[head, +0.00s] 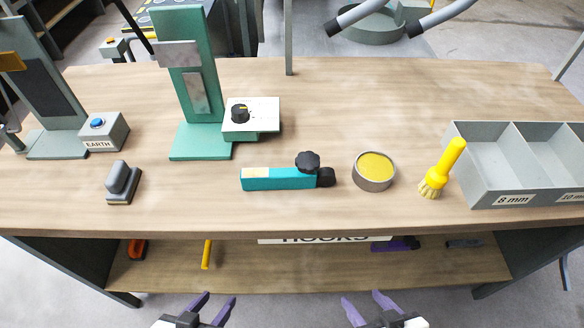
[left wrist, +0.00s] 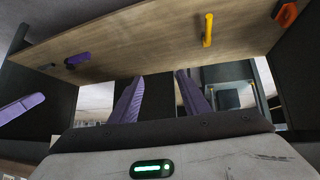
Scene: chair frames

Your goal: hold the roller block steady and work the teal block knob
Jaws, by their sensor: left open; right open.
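The teal block (head: 279,179) lies on the front middle of the wooden bench, with a black lobed knob (head: 307,161) on top near its right end. A dark round piece (head: 326,177), perhaps the roller, is at its right end. My left gripper (head: 221,297) is open and empty, low in front of the bench. My right gripper (head: 361,297) is also open and empty there, further right. Both are well apart from the block.
A yellow-filled tin (head: 375,168), a yellow brush (head: 441,170) and a grey divided bin (head: 480,185) stand right of the block. A green stand (head: 192,100), an EARTH button box (head: 104,132) and a grey block (head: 122,183) are left. A lower shelf (head: 300,268) holds tools.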

